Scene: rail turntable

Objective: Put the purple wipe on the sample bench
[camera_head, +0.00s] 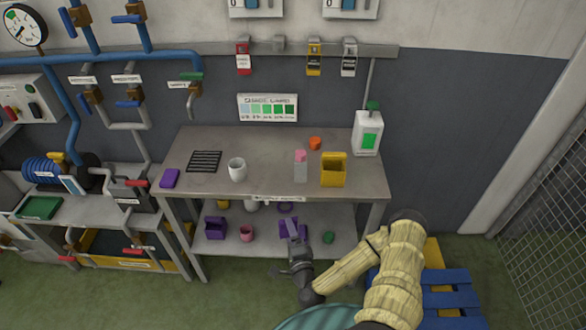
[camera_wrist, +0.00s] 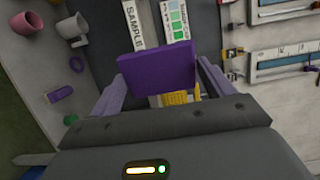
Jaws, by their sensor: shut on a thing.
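My gripper (camera_head: 292,240) is shut on a flat purple block, the purple wipe (camera_wrist: 157,66). The wrist view shows it between my two fingers (camera_wrist: 157,85). In the head view the wipe (camera_head: 288,228) is partly hidden by my gripper, in front of the bench's lower shelf and below its top. The sample bench (camera_head: 270,172) is a grey table with a label on its front edge. Another flat purple piece (camera_head: 170,178) lies at the left end of its top.
The top holds a black grate (camera_head: 204,161), a white mug (camera_head: 237,169), a pink-capped block (camera_head: 300,166), a yellow box (camera_head: 333,170) and an orange piece (camera_head: 315,143). The lower shelf (camera_head: 190,243) holds a purple box (camera_head: 215,228) and pink mug (camera_head: 246,233). Bare top shows between the mugs and blocks.

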